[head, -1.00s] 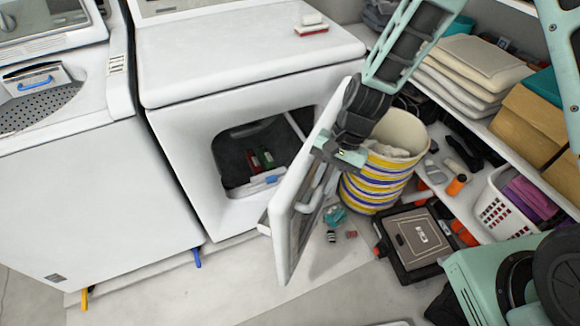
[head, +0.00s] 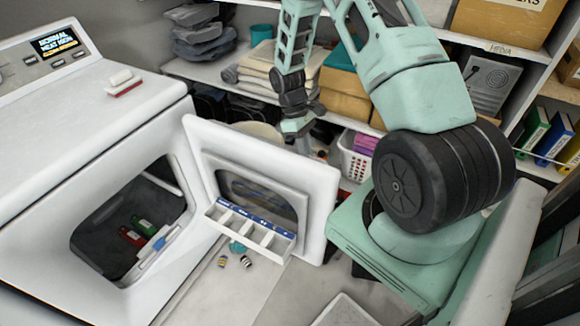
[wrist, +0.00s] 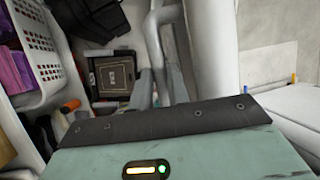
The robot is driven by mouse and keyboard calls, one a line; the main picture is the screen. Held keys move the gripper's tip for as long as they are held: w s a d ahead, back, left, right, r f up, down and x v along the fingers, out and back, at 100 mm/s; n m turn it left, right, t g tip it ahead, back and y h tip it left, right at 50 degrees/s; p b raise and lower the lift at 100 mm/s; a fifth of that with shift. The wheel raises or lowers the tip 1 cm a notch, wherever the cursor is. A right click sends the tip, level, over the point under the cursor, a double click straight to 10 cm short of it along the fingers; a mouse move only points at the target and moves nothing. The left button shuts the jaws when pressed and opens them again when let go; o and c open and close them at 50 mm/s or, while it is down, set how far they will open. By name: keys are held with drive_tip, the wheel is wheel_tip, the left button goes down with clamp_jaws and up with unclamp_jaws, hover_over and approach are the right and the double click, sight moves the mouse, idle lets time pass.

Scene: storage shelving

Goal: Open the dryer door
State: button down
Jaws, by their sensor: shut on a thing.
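The white dryer (head: 50,150) stands at the left in the head view, with its dark drum opening (head: 125,232) uncovered. The dryer door (head: 322,190) stands swung well out from the opening, its inner face toward the camera. In the wrist view the door (wrist: 212,45) is a white panel at the upper right, with its curved handle (wrist: 154,38) beside it. My gripper (head: 302,140) is on the door's outer side, its fingertips hidden by the door in the head view. In the wrist view my gripper (wrist: 160,88) is shut on the handle.
A divided tray (head: 250,232) is on the door's inner face. Red and green items (head: 137,228) lie in the opening. Shelves with folded cloths (head: 265,65) and boxes (head: 505,20) stand behind. A white basket (head: 357,155) and black case (wrist: 112,75) are beyond the door.

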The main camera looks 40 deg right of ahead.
drive_tip(key=shift+n+h, duration=0.3)
drive_tip(key=shift+n, duration=0.3)
drive_tip(key=shift+w+d, duration=0.45)
drive_tip(key=shift+d, duration=0.25)
drive_tip(key=shift+w+d, duration=0.45)
drive_tip(key=shift+d, duration=0.3)
drive_tip(key=shift+w+d, duration=0.45)
drive_tip(key=shift+d, duration=0.25)
drive_tip(key=c, duration=1.3)
unclamp_jaws()
drive_tip(key=shift+c, duration=0.2)
drive_tip(key=b+v, duration=0.2)
drive_tip(key=v, duration=1.5)
drive_tip(key=shift+r, duration=0.2)
